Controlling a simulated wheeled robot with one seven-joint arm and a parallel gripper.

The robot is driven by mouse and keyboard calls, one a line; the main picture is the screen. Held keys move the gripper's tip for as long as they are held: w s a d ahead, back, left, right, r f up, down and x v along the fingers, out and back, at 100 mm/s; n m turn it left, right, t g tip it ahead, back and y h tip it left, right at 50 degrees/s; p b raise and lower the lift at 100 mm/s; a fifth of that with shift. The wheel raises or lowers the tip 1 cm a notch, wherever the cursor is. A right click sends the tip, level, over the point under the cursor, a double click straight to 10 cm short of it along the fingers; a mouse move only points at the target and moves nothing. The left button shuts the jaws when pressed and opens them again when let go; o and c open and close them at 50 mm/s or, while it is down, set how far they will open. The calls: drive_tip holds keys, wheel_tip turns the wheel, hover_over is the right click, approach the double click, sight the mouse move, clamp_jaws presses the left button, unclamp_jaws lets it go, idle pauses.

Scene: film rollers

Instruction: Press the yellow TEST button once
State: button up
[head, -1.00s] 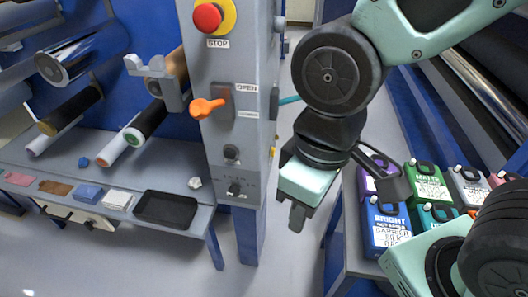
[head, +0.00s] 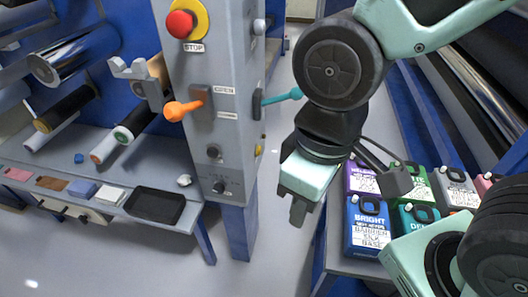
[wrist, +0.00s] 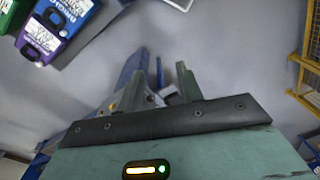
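A small yellow spot (head: 258,149) shows low on the right side face of the grey control column (head: 228,120). It may be the yellow TEST button, but no label is readable there. My gripper (head: 298,212) hangs fingers down to the right of the column, apart from it, in front of the bottle table. In the wrist view my gripper (wrist: 161,72) has its two fingers apart with nothing between them, above the grey floor.
The column carries a red STOP button (head: 181,24) on yellow, an orange lever (head: 183,109) and a teal lever (head: 282,97) jutting right. Labelled bottles (head: 367,225) stand on the right table. A black tray (head: 155,204) lies on the left shelf. Floor between is clear.

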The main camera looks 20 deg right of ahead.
drive_tip(key=shift+w+a, duration=0.15)
drive_tip(key=shift+a, duration=0.1)
drive_tip(key=shift+f, duration=0.1)
